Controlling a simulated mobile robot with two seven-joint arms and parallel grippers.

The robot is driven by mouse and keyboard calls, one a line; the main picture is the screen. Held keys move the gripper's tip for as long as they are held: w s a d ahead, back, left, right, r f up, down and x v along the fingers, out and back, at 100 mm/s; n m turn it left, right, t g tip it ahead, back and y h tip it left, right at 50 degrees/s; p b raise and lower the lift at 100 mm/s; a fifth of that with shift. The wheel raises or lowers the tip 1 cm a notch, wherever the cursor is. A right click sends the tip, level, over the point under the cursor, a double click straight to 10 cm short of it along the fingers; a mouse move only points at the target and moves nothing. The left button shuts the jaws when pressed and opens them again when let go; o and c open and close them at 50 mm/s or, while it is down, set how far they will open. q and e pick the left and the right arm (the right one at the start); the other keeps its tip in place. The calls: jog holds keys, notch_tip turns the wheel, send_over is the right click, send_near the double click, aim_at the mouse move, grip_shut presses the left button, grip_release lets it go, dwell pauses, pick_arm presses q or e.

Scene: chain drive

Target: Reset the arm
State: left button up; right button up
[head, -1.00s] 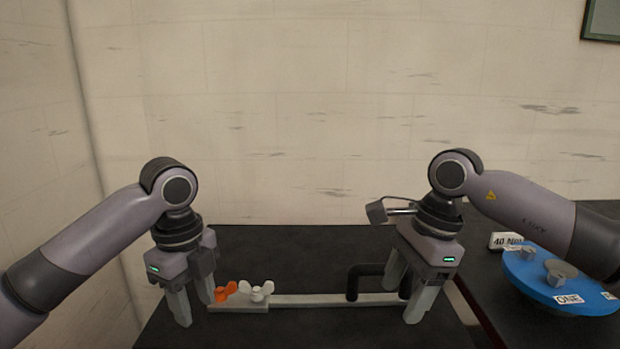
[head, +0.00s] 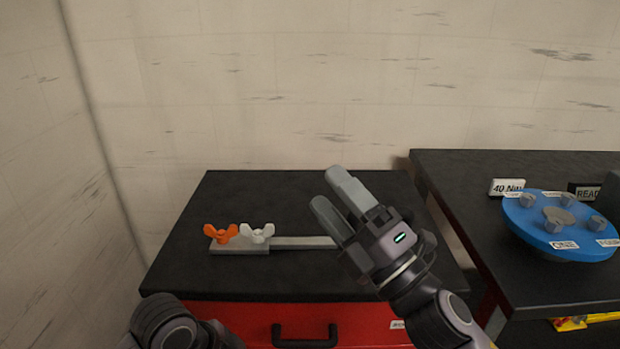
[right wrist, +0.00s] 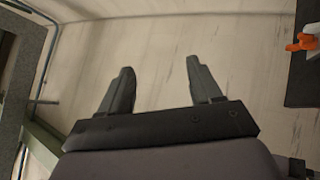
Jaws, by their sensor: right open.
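My right gripper (head: 333,189) is raised over the black-topped bench (head: 270,188), tilted with its fingers pointing up and left. Its jaws are apart and empty; the right wrist view shows both fingers (right wrist: 160,70) with only the wall between them. In the head view, part of my left arm (head: 170,322) shows at the bottom left edge, and its gripper is out of view. A pale flat bar (head: 300,243) lies on the bench, its right end hidden behind my right gripper. An orange wing nut (head: 227,234) and a white wing nut (head: 258,233) sit at its left end.
A red drawer front (head: 245,318) with a black handle (head: 305,341) is below the bench top. On the right, a second dark bench (head: 460,172) carries a blue disc (head: 535,238) with grey knobs and a "40 Nm" sign (head: 507,187). Walls stand behind and left.

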jog(key=s+d+f+m+g+h, duration=0.3)
jog(key=d+f+m+h, duration=1.1)
jog(key=f+m, duration=0.4)
pick_arm(q)
jog(key=s+a+f+n+t+y, duration=0.2)
jog(key=s+a+f+n+y, duration=0.15)
jog(key=s+a+n, duration=1)
pick_arm(e)
jog(key=s+d+f+m+g+h, duration=0.1)
jog(key=s+d+f+m+g, duration=0.3)
jog(key=s+f, duration=0.5)
jog(key=s+d+f+m+g, duration=0.2)
jog(key=s+f+m+g, duration=0.15)
jog(key=s+g, duration=0.6)
pick_arm(q)
jog(key=w+d+f+m+t+h+p, duration=0.1)
jog(key=w+d+f+t, duration=0.3)
jog(key=f, duration=0.4)
jog(key=shift+w+d+t+h+p, duration=0.3)
jog(key=shift+w+t+h+p, duration=0.3)
jog(key=shift+t, duration=0.7)
pick_arm(e)
jog(key=w+a+f+t+y, duration=0.1)
jog(key=w+a+f+t, duration=0.2)
jog(key=f+t, duration=0.5)
jog(key=shift+n+t+y, duration=0.3)
jog(key=shift+n+t, duration=0.15)
jog(key=shift+t, duration=0.3)
